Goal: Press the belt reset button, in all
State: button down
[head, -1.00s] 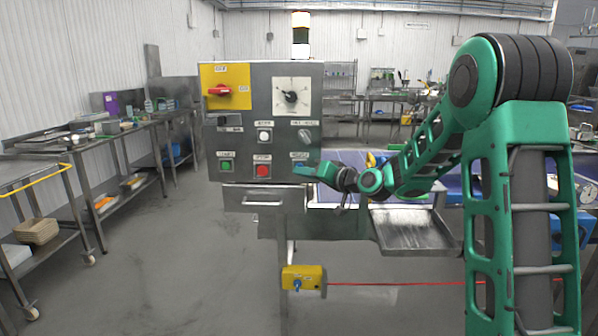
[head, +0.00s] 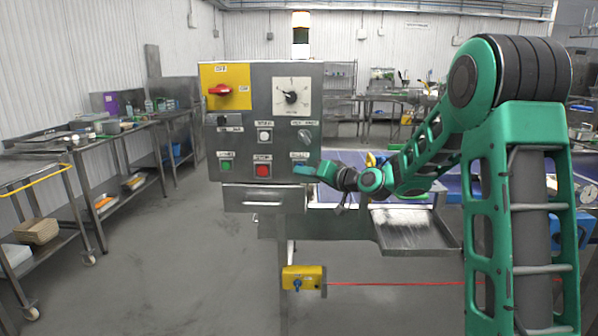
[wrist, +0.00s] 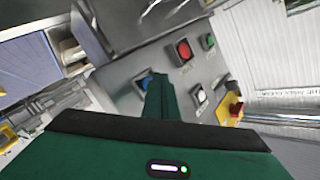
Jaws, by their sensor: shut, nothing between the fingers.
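The grey control panel (head: 243,145) stands ahead, left of my arm. On its lower row are a green button (head: 226,167), a red button (head: 263,170) and, at the right, a spot covered by my gripper (head: 298,170). In the wrist view a blue button (wrist: 144,81) shows at that spot, partly hidden by the shut green fingers (wrist: 157,82) of my gripper. The fingertips are at or very near the blue button; I cannot tell whether they touch or press it. The label above it is too blurred to read surely. My gripper is empty.
A white button (head: 265,135), a dark knob (head: 305,135), a dial (head: 291,97) and a red switch (head: 220,90) are on the same panel. A metal tray (head: 440,247) sits right of it. A yellow box (head: 303,278) with a red cord is below.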

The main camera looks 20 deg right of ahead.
jog(key=shift+w+d, duration=0.25)
jog(key=shift+w, duration=0.45)
dwell(0.8)
jog(key=shift+s+a, duration=0.1)
jog(key=shift+s, duration=0.1)
jog(key=shift+s+a, duration=0.2)
jog(key=shift+s, duration=0.45)
jog(key=shift+s, duration=0.1)
jog(key=s, duration=0.1)
jog(key=s+a, duration=0.1)
jog(key=s, duration=0.2)
jog(key=shift+s+a, duration=0.3)
dwell(0.7)
